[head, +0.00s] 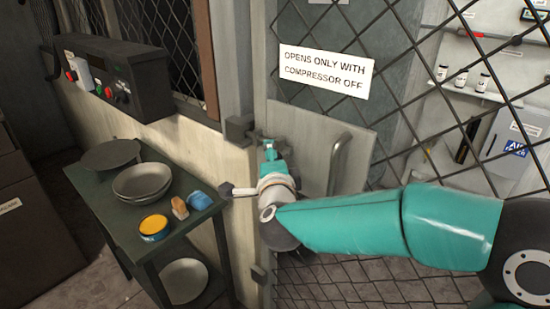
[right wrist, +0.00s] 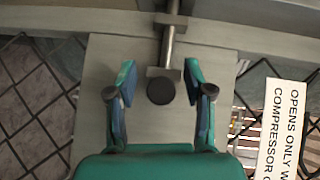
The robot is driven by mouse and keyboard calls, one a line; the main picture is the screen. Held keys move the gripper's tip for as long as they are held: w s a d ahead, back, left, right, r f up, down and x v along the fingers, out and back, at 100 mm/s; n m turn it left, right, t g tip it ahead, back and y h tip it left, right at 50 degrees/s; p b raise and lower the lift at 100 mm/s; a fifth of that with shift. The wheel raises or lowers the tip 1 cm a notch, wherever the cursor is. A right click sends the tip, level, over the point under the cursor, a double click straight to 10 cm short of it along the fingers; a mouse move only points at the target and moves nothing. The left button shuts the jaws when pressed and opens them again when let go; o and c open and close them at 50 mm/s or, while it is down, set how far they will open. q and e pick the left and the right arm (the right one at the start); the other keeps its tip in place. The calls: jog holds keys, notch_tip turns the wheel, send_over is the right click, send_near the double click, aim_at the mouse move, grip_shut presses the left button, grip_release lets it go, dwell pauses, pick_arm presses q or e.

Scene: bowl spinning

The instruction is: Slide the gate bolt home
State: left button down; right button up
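The gate bolt (right wrist: 168,46) is a metal rod in brackets on a pale plate of the gate, with a round dark knob (right wrist: 160,91). My right gripper (right wrist: 160,82) is open in the right wrist view. Its two fingers stand on either side of the knob, with a gap on both sides. In the head view my right gripper (head: 268,150) is at the gate's left edge, beside a dark block (head: 238,130) on the post, and it hides most of the bolt. My left gripper is not in view.
The mesh gate bears a sign (head: 326,72) and a curved handle (head: 340,164). At left, a dark table (head: 112,211) holds bowls (head: 143,182), a yellow-topped tin (head: 154,227), a brown block (head: 180,207) and a blue item (head: 199,200). A control box (head: 112,78) hangs above.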

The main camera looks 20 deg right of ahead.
jog(key=shift+s, duration=0.1)
jog(key=shift+s+a, duration=0.1)
jog(key=v, duration=1.1)
jog(key=shift+s, duration=0.35)
